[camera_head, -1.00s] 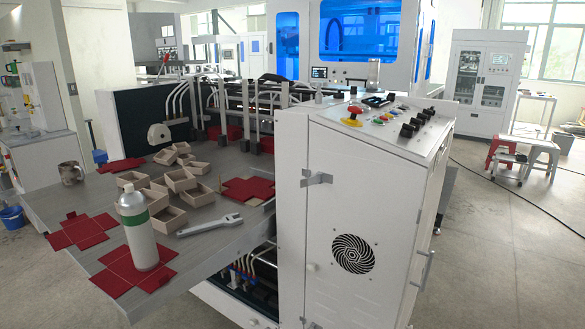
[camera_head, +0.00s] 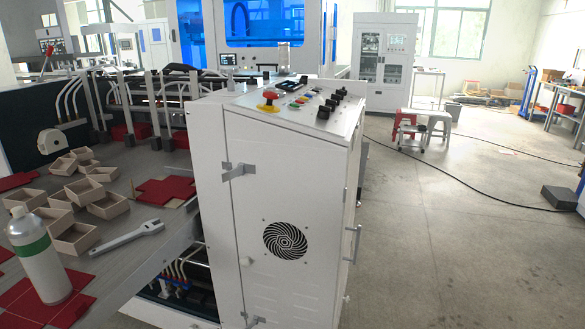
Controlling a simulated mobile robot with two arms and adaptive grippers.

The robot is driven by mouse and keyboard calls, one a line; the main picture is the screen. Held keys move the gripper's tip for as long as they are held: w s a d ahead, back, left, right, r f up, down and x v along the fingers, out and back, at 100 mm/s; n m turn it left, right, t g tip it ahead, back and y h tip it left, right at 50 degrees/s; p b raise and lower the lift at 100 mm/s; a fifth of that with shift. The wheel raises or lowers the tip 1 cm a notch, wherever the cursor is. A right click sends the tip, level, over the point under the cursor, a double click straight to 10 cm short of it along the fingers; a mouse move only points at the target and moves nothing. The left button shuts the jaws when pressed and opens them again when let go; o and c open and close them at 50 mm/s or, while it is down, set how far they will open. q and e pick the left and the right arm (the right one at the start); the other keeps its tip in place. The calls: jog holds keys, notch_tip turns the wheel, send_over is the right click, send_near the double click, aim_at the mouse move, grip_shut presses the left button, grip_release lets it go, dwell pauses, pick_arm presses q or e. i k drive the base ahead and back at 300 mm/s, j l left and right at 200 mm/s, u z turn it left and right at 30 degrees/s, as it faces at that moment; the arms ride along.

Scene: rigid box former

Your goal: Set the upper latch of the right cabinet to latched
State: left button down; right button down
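The right cabinet (camera_head: 285,190) is a white metal box with a sloped control panel on top, near the middle of the view. Its upper latch (camera_head: 238,171) is a small grey metal piece at the door's left edge, with an arm lying across the seam between frame and door. I cannot tell from here whether it is fully latched. A lower latch (camera_head: 254,321) shows at the bottom edge of the picture. The door looks closed, with a round black fan grille and a handle (camera_head: 352,245) on the right side. Neither of my grippers is in view.
Open floor (camera_head: 450,250) lies right of the cabinet. Stools (camera_head: 420,128) stand farther back.

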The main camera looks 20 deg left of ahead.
aim_at(238, 171)
jog(key=j+z, duration=0.2)
jog(key=j, duration=0.3)
jog(key=j+z, duration=0.2)
jog(key=j, duration=0.25)
jog(key=k+j+z, duration=0.2)
jog(key=j, duration=0.3)
jog(key=j+z, duration=0.15)
jog(key=j, duration=0.3)
jog(key=k+j+z, duration=0.2)
jog(key=j, duration=0.25)
jog(key=k+j, duration=0.1)
jog(key=j, duration=0.2)
jog(key=k+j, duration=0.1)
jog(key=j, duration=0.25)
jog(key=k+j, duration=0.1)
jog(key=j, duration=0.2)
jog(key=k+j, duration=0.15)
jog(key=j, duration=0.15)
